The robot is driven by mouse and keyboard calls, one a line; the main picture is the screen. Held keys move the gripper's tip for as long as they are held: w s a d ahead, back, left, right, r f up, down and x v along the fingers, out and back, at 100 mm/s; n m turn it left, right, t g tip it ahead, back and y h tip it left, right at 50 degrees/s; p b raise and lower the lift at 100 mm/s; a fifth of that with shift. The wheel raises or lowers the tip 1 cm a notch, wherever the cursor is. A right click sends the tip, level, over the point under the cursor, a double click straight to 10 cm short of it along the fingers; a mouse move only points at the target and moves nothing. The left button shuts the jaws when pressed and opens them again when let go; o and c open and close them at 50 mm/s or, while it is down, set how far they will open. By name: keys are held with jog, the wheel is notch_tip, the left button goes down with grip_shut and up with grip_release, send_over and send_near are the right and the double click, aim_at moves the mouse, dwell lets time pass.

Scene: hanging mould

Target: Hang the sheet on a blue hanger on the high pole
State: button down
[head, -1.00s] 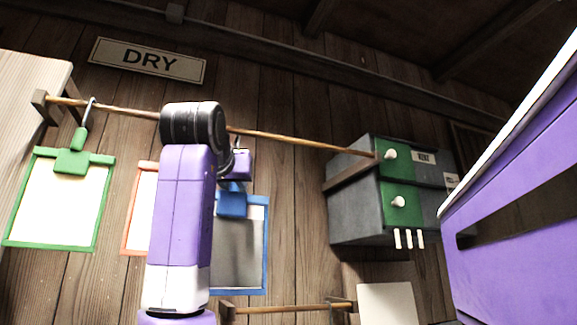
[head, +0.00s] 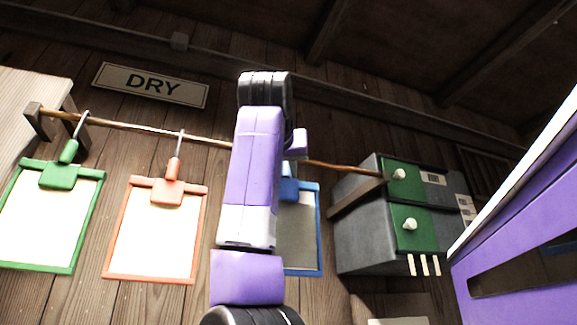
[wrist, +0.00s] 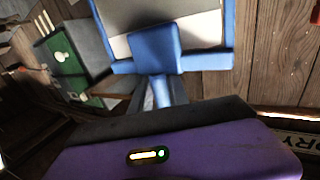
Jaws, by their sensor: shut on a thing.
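The blue hanger (head: 288,186) with its blue-framed sheet (head: 297,240) is partly hidden behind my arm in the head view. The sheet looks grey there and hangs below the high pole (head: 325,166). My gripper (head: 297,144) is mostly hidden by my arm, close to the pole's right half. In the wrist view my gripper (wrist: 160,92) is shut on the blue hanger (wrist: 155,50) at its narrow handle, with the sheet (wrist: 185,35) beyond. The hanger's hook is hidden, so I cannot tell whether it touches the pole.
A green hanger (head: 58,175) and a red hanger (head: 168,190), each with a white sheet, hang from the pole's left half. A grey box with green panels (head: 408,180) stands at the pole's right end. A DRY sign (head: 150,85) is above.

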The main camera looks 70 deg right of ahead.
jog(key=w+d+f, duration=0.1)
jog(key=w+d, duration=0.3)
jog(key=d, duration=0.1)
jog(key=shift+f+p, duration=0.3)
jog(key=shift+p, duration=0.1)
dwell(0.3)
jog(key=shift+w, duration=0.1)
jog(key=c, duration=1.2)
grip_release()
jog(key=b+v, duration=0.1)
jog(key=v, duration=0.6)
jog(key=shift+a, duration=0.4)
